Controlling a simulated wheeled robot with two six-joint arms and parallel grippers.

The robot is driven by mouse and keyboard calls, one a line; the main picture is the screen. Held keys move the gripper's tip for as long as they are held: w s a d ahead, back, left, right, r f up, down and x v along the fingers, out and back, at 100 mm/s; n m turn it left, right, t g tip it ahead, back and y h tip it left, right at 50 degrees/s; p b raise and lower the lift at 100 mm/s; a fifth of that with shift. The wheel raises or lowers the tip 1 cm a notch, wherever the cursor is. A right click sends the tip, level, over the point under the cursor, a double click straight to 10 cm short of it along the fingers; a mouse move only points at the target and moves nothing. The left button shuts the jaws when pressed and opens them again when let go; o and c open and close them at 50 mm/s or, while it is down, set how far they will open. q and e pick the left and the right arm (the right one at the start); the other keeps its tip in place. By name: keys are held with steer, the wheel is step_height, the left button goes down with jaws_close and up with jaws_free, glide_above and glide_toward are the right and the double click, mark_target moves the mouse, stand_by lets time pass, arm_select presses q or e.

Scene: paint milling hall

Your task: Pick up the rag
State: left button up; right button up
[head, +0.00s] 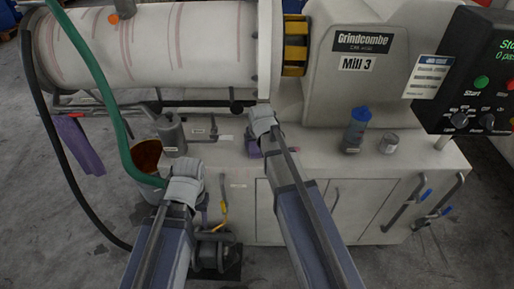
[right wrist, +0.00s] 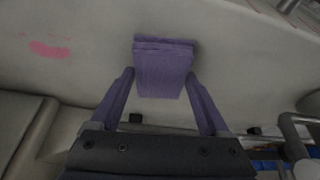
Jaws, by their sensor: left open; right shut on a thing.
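A purple folded cloth, which looks like the rag (right wrist: 164,72), sits between the two purple fingers of my right gripper (right wrist: 160,84) in the right wrist view. My right gripper is shut on it, close to a pale surface. In the head view my right gripper (head: 253,147) is at the back of the pale bench, below the mill drum's end; my wrist hides most of what it holds. My left gripper (head: 203,208) is open, low in front of the bench's left end. Its fingers are partly hidden by my wrist.
Another purple cloth (head: 80,145) hangs at the far left.

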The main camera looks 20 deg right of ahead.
mark_target(258, 146)
steer(key=c, duration=0.4)
steer(key=shift+r, duration=0.2)
steer(key=shift+c, duration=0.2)
step_height(258, 146, up, 10)
steer(key=p, duration=1)
steer(key=shift+p, duration=0.3)
steer(key=o, duration=0.7)
steer(key=c, duration=0.6)
steer(key=shift+o, duration=0.2)
